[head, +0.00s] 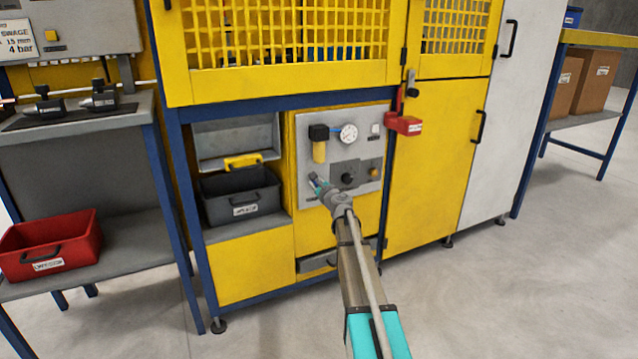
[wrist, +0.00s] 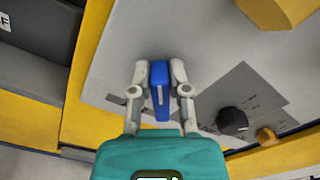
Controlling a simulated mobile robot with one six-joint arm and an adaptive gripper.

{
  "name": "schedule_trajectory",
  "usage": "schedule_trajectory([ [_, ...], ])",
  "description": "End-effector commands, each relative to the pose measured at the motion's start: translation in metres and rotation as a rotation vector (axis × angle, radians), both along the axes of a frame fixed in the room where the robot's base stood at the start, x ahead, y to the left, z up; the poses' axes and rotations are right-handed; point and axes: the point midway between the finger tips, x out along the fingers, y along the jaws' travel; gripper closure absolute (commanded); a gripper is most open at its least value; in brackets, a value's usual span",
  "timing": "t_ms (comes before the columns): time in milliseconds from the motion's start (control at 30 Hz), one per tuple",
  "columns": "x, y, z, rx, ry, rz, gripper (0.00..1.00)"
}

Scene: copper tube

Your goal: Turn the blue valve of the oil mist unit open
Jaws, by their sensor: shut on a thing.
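The blue valve (wrist: 161,108) shows in the wrist view as a blue lever, upright in the picture, with a pale stripe on it. My gripper (wrist: 160,74) has one grey finger on each side of the lever and is shut on it. In the head view my gripper (head: 318,182) is at the lower left of the oil mist unit's grey panel (head: 367,152), and it hides most of the valve there. How far the valve is turned cannot be told from the frames.
A black knob (wrist: 232,120) and a small orange knob (wrist: 266,136) sit to the right of the valve. A gauge (head: 348,133) and a yellow bowl (head: 319,151) are above it. A grey bin (head: 240,203) stands on the shelf to the left. A red block (head: 405,125) hangs at the right.

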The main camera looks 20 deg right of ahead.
Motion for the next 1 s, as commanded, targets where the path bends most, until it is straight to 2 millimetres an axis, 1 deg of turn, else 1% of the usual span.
schedule_trajectory([
  [700,0.0,0.009,-0.014,-0.673,-0.021,-0.002,1.0],
  [1000,0.0,0.01,-0.018,-0.869,-0.028,-0.001,1.0],
])
